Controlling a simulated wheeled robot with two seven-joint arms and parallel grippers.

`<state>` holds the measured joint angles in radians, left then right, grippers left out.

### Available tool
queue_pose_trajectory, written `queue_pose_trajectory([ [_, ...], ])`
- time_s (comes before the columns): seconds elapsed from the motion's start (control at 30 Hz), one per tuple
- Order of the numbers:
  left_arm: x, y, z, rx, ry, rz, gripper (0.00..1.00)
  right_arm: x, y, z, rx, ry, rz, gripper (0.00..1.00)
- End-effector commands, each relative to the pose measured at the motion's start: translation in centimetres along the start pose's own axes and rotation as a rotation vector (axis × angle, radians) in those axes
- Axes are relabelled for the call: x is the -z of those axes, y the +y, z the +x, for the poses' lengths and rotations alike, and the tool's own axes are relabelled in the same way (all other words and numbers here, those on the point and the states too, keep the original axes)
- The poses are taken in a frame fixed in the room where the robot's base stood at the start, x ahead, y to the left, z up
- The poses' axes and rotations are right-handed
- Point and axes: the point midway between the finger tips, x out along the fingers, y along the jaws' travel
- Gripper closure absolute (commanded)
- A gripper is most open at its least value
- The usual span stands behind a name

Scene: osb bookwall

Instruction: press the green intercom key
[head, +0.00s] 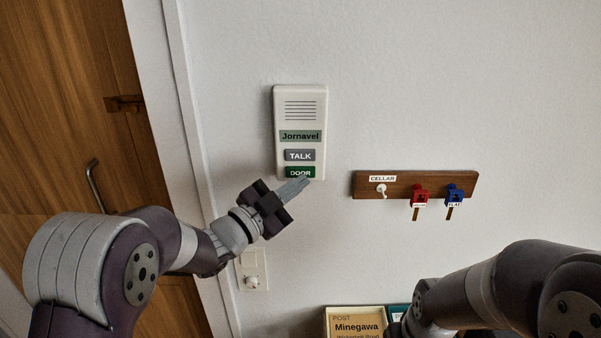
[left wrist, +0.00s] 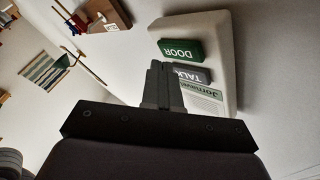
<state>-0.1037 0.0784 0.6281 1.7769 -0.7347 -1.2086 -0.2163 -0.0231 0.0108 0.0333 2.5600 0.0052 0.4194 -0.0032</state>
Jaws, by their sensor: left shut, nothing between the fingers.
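The white intercom (head: 300,130) hangs on the wall, with a speaker grille on top and a green "Jornavel" label. Below the label are a grey TALK key (head: 300,155) and a green DOOR key (head: 296,172). My left gripper (head: 303,181) is shut and empty, its fingertips at the lower right of the green key and partly covering it. In the left wrist view the intercom appears upside down; the green key (left wrist: 181,51) lies just beyond the shut fingers (left wrist: 160,68). I cannot tell whether they touch it. My right gripper is not in view.
A wooden key rack (head: 400,184) with a white hook, a red key holder (head: 419,195) and a blue one (head: 455,195) is right of the intercom. A wooden door (head: 60,120) stands left. A switch plate (head: 252,270) and a "Minegawa" box (head: 355,322) are below.

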Motion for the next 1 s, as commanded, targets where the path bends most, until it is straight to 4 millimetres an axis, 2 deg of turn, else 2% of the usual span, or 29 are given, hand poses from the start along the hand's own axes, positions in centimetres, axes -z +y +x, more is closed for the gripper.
queue_pose_trajectory([
  [1.0, -0.42, -0.45, 0.60, 0.000, 0.000, 0.001, 1.00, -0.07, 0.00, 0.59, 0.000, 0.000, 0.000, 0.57],
])
